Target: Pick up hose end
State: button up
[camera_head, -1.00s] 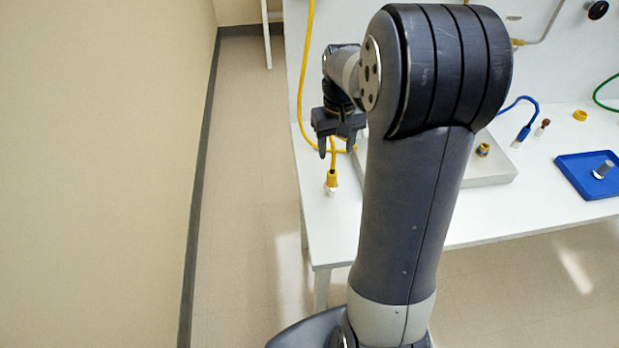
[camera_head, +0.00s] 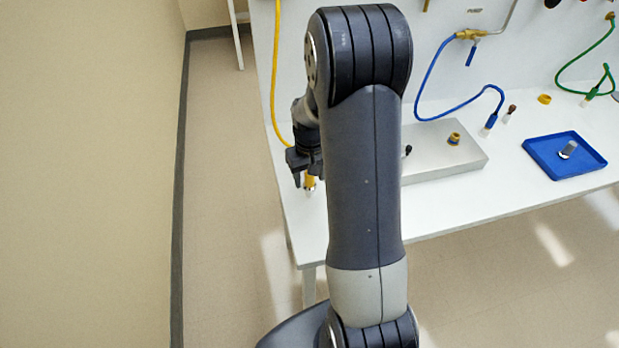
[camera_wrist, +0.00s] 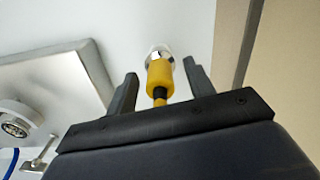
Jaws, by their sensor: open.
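The yellow hose end (camera_wrist: 159,74) with a pale tip stands between my fingers in the wrist view. In the head view the hose end (camera_head: 310,182) shows as a small yellow piece at the left end of the white bench, partly hidden by my gripper. Its yellow hose (camera_head: 276,80) hangs down along the left edge of the white back panel. My gripper (camera_wrist: 160,85) is open, with a finger on each side of the hose end and gaps on both sides. My gripper (camera_head: 305,182) also shows in the head view, partly behind my arm.
A metal box (camera_head: 440,150) stands right of my arm on the white bench (camera_head: 450,215). A blue tray (camera_head: 535,157) holds a grey cylinder (camera_head: 568,149). A blue hose (camera_head: 425,85) and a green hose (camera_head: 590,55) hang farther right. Floor and a wall lie left.

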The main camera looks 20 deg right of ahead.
grip_shut()
dwell(0.5)
jog(key=shift+r, duration=0.1)
